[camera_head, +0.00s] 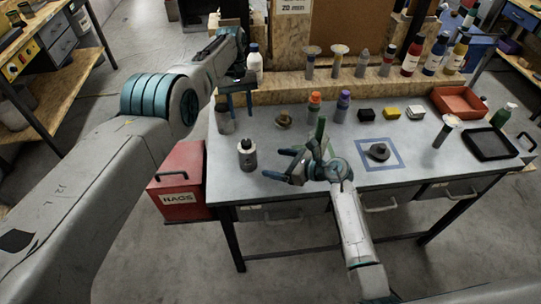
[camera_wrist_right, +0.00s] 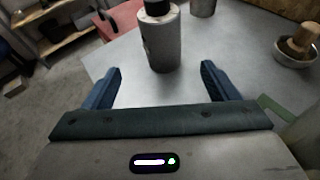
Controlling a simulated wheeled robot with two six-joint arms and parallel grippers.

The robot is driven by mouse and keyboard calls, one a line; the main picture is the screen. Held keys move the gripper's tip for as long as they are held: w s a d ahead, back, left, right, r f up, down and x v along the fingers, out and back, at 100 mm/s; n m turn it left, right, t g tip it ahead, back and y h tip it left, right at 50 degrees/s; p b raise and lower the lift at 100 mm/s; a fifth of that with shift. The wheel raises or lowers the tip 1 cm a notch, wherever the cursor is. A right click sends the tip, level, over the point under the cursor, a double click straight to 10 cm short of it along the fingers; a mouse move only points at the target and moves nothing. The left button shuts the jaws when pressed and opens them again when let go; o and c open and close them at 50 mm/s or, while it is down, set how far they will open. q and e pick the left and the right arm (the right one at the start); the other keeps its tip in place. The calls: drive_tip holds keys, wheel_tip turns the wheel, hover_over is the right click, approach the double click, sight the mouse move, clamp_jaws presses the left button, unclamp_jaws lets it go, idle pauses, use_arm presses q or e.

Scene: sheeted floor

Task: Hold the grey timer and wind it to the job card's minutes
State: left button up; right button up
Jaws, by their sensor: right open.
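A round dark grey piece with a raised knob (camera_head: 379,151), which looks like the timer, sits inside a blue square outline on the bench. A grey cylinder with a black neck (camera_head: 247,155) stands upright near the left front; I cannot tell whether it has a dial. My right gripper (camera_head: 275,163) is open and empty, pointing at this cylinder. In the right wrist view the cylinder (camera_wrist_right: 162,42) stands beyond the open fingers (camera_wrist_right: 160,85). My left gripper (camera_head: 240,102) hangs open over the bench's back left. The job card (camera_head: 295,6) at the back appears to read 20 min.
A grey cup (camera_head: 224,118) stands under my left gripper. A small bowl with a brush (camera_head: 284,119) and orange- and purple-topped bottles (camera_head: 314,106) are behind my right gripper. A red tray (camera_head: 459,103) and black tray (camera_head: 490,145) lie right. A red box (camera_head: 181,185) stands left of the bench.

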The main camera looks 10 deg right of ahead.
drive_tip(key=w+a, duration=0.1)
drive_tip(key=w+a+r, duration=0.1)
drive_tip(key=shift+a+r, duration=0.15)
drive_tip(key=shift+a, duration=0.15)
drive_tip(key=x, duration=1)
drive_tip(key=shift+w+f, duration=0.2)
drive_tip(key=shift+f, duration=0.1)
drive_tip(key=shift+h, duration=0.3)
use_arm(q)
drive_tip(key=shift+o, duration=0.3)
use_arm(e)
drive_tip(key=c, duration=1.2)
drive_tip(key=shift+o, duration=0.2)
use_arm(q)
drive_tip(key=m+t+h, duration=1.3)
drive_tip(key=h, duration=0.2)
approach(242, 144)
drive_tip(key=x, duration=1)
drive_tip(key=shift+f, duration=0.1)
